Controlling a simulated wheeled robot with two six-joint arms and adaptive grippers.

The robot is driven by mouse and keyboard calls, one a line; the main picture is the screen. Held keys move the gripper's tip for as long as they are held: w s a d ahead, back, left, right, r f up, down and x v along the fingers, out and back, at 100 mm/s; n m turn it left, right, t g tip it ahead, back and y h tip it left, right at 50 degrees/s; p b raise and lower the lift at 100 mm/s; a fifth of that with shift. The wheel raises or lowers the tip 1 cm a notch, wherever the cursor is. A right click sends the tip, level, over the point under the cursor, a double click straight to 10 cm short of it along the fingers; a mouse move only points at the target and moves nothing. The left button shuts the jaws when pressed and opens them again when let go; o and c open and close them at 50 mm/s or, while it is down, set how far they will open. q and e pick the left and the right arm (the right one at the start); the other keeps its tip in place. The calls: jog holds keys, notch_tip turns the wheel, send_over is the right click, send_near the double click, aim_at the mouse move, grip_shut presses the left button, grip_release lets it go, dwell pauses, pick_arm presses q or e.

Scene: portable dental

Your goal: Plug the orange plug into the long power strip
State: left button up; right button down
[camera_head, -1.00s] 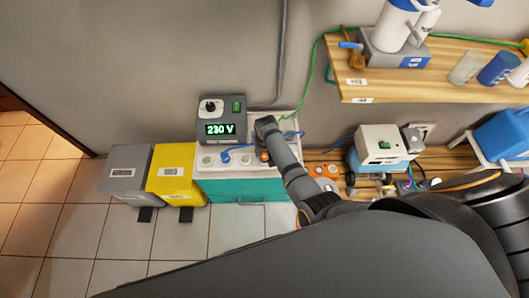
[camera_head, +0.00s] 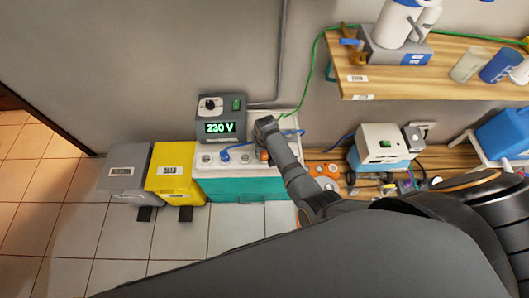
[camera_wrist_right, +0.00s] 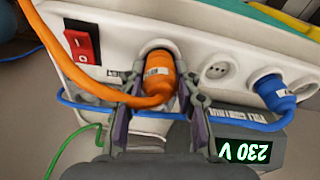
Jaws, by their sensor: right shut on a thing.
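The long power strip (camera_wrist_right: 118,22) is white, with a red rocker switch (camera_wrist_right: 82,46) and a row of round sockets. It also shows in the head view (camera_head: 216,169), on top of the teal-fronted cabinet. The orange plug (camera_wrist_right: 161,72) stands at the round socket beside the switch, its front in the recess; how deep it sits I cannot tell. My right gripper (camera_wrist_right: 160,100) is shut on the plug, a finger on either side. In the head view the plug (camera_head: 264,156) is small beside my right gripper (camera_head: 266,132). My left gripper is not in view.
A blue plug (camera_wrist_right: 272,90) sits in the strip, with an empty socket (camera_wrist_right: 217,70) between it and the orange plug. A blue cable (camera_wrist_right: 75,100) and a green cable (camera_wrist_right: 72,135) run close by. A 230 V meter box (camera_head: 220,118) stands behind the strip.

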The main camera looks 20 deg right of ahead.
jog(key=shift+f, duration=0.35)
jog(key=c, duration=0.9)
grip_release()
jog(key=shift+r, duration=0.15)
